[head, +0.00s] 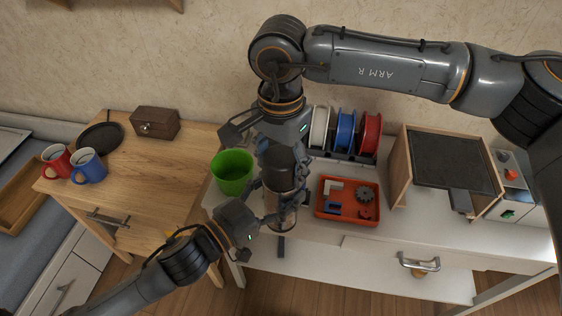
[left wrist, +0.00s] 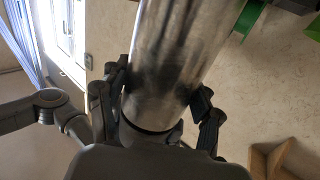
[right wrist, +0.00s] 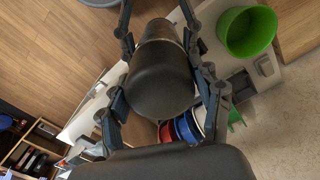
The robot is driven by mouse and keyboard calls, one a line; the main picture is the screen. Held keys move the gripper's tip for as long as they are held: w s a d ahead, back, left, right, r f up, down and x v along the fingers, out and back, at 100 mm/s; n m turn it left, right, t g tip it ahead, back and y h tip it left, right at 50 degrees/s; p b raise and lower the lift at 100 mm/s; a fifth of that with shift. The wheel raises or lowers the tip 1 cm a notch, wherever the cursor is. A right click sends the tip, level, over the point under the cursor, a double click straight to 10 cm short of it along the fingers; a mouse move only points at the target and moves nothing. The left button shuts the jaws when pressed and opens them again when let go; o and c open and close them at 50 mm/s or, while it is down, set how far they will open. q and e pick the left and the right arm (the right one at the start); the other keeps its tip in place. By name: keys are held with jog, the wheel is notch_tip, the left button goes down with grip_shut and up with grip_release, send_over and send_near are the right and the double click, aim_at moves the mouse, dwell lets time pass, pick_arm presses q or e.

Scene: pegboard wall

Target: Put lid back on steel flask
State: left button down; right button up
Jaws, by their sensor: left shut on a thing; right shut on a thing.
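The steel flask (head: 281,216) is upright over the front edge of the white table, with my left gripper (head: 268,208) shut around its body. Its shiny metal side fills the upper middle of the left wrist view (left wrist: 185,60). The dark, rounded lid (right wrist: 160,85) is between the fingers of my right gripper (head: 279,165), which is shut on it from above. The lid is in line with the flask, directly over its top. The fingers hide much of the joint, so I cannot tell if the lid is seated.
A green cup (head: 232,172) stands just left of the grippers. A red tray (head: 347,217) with small parts lies to the right, with white, blue and red spools (head: 345,131) behind it. A wooden-sided box (head: 396,172) stands farther right. The wooden table has free room.

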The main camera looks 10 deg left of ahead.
jog(key=m, duration=0.4)
jog(key=shift+m, duration=0.3)
jog(key=m, duration=0.5)
jog(key=shift+m, duration=0.4)
jog(key=m, duration=0.5)
jog(key=shift+m, duration=0.3)
jog(key=m, duration=0.5)
jog(key=shift+m, duration=0.3)
jog(key=o, duration=1.3)
jog(key=shift+o, duration=0.2)
notch_tip(320, 180, up, 12)
jog(key=shift+f, duration=0.1)
jog(key=shift+w, duration=0.1)
